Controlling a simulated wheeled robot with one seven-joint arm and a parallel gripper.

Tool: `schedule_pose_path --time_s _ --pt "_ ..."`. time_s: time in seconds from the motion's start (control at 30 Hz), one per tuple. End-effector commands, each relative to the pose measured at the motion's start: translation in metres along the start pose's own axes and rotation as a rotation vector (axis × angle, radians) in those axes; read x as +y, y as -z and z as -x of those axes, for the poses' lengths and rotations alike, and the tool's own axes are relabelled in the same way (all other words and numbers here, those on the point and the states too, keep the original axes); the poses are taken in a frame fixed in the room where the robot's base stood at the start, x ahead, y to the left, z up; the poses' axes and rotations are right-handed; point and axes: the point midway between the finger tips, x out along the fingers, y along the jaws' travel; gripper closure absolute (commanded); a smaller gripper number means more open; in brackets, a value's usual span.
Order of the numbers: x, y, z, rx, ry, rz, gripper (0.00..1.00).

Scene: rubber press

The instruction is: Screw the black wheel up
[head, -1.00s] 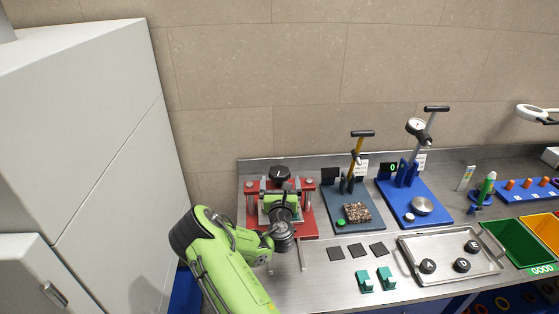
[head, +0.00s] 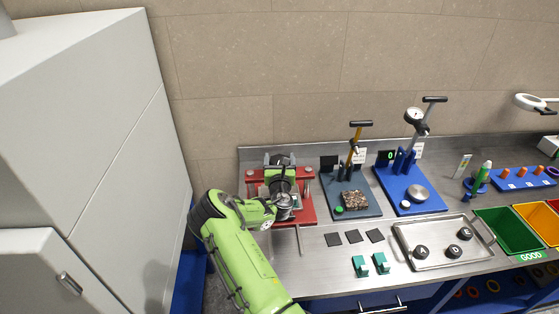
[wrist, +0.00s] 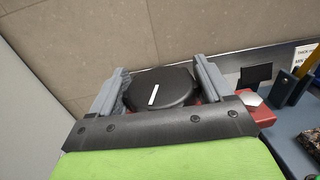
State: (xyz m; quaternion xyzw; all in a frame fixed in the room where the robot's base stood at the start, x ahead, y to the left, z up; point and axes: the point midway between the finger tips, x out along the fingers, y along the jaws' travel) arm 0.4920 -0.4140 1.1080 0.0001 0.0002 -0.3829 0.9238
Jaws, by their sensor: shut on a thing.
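The black wheel (wrist: 162,90) is a dark round disc with a white line on its top, seen between my fingers in the wrist view. My gripper (wrist: 158,72) is shut on it, with one grey finger on each side. In the head view my gripper (head: 280,158) is over the red press (head: 308,208) at the left of the bench, and my arm largely hides the wheel and the middle of the press. The wheel's screw and underside are hidden.
Right of the press stand a dark gauge base (head: 366,207) with a yellow lever and a blue base (head: 430,201) with a dial. Black squares (head: 354,236), teal blocks (head: 360,266) and a steel tray (head: 405,249) lie in front. A grey cabinet (head: 95,130) rises at left.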

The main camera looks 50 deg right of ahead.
Motion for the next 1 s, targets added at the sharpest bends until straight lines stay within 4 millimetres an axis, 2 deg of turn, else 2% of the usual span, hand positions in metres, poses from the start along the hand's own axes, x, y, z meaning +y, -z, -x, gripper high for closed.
schedule_pose_path --time_s 0.3,0.57,0.6,0.7,0.73,1.0 --pt "0.0002 -0.0014 0.0001 0.000 -0.133 0.003 0.51" --pt "0.0008 -0.0007 0.0000 -0.001 -0.144 0.000 0.51" --pt "0.0009 -0.0007 0.0000 -0.001 -0.144 0.000 0.19" --pt "0.0009 -0.0007 0.0000 -0.001 -0.144 0.000 0.04" --pt "0.0008 -0.0007 0.0000 -0.001 -0.143 0.000 0.00" --pt "-0.0004 -0.0001 0.0031 -0.003 -0.141 -0.001 0.00"
